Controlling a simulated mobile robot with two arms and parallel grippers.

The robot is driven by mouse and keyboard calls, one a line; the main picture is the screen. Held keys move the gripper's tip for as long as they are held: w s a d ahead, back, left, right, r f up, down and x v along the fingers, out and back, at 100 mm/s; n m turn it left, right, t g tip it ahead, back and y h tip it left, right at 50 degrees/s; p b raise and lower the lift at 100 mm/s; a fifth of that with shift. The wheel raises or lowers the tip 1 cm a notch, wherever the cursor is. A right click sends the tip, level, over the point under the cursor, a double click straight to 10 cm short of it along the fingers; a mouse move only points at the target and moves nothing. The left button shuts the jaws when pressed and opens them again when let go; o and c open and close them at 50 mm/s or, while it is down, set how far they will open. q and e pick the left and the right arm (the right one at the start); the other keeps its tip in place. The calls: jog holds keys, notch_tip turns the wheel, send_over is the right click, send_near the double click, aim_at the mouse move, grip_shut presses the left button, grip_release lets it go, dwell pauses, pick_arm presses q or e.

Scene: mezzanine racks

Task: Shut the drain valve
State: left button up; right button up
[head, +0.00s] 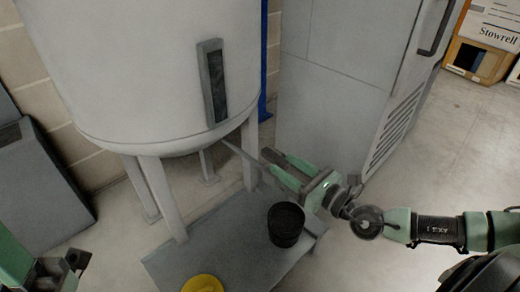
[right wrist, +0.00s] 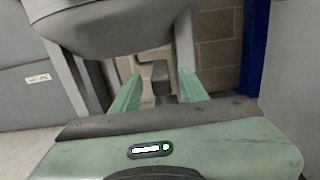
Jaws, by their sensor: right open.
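The pale grey tank (head: 140,70) stands on legs in the head view, and its underside (right wrist: 110,25) fills the top of the right wrist view. Below it, a dark grey angled fitting (right wrist: 158,72), which looks like the drain valve, shows between my fingers. Whether its handle is open or shut I cannot tell. My right gripper (head: 275,160) is open beside the tank's right front leg, fingers pointing under the tank. In the wrist view its fingers (right wrist: 158,92) are apart, with no visible grip on the fitting. Part of my left gripper (head: 62,270) shows at lower left, its jaws unclear.
A grey platform (head: 215,240) below the tank bears a black bucket (head: 286,226) and a yellow disc (head: 202,284). A grey cabinet (head: 335,80) stands close on the right. A blue post (right wrist: 255,50) is behind. The floor at right is clear before a carton (head: 495,25).

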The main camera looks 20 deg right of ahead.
aim_at(273, 156)
jog(key=shift+w+a, duration=0.1)
jog(key=shift+w, duration=0.45)
jog(key=shift+x, duration=3.3)
grip_shut()
